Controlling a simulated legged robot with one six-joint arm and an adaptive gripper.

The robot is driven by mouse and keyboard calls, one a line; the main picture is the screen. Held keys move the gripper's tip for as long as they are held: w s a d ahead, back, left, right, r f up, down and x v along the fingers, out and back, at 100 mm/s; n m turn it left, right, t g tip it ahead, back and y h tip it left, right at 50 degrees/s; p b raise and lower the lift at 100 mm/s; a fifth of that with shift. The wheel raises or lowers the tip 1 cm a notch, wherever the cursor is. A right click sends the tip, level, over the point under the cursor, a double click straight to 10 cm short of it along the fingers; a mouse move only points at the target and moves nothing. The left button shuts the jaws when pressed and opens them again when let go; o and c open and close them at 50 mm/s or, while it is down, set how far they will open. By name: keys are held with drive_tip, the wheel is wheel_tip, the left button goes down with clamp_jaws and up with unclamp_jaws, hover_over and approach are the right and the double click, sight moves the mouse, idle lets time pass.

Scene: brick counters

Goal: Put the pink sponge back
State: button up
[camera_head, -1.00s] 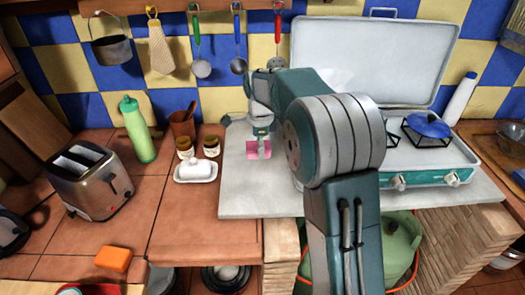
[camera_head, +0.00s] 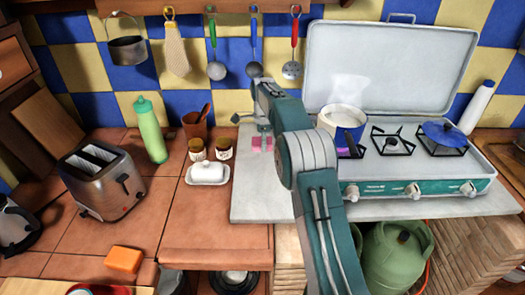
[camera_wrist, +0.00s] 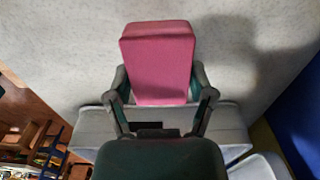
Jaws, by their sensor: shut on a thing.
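The pink sponge (camera_head: 267,144) is at the left part of the pale counter slab, left of the stove. In the wrist view the sponge (camera_wrist: 158,60) is a pink block between the two fingers. My gripper (camera_wrist: 160,97) is shut on its near end. In the head view my gripper (camera_head: 263,130) reaches down to the sponge from above. Whether the sponge touches the slab is hard to tell.
A white butter dish (camera_head: 208,173), two small jars, a brown cup (camera_head: 195,124), a green bottle (camera_head: 150,130) and a toaster (camera_head: 100,180) stand to the left. The slab's front left (camera_head: 265,205) is clear.

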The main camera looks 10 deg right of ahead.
sight(264, 156)
drive_tip(key=shift+w+d+f, duration=0.2)
drive_tip(key=shift+w+f, duration=0.25)
drive_tip(key=shift+f, duration=0.1)
drive_tip(key=shift+w+d+f, duration=0.15)
drive_tip(key=shift+w+f, duration=0.3)
drive_tip(key=shift+f, duration=0.1)
drive_tip(key=shift+a+f, duration=0.2)
drive_tip(key=shift+f, duration=1.25)
drive_tip(key=o, duration=1)
drive_tip(key=shift+d+f, duration=0.1)
drive_tip(key=shift+o, duration=0.2)
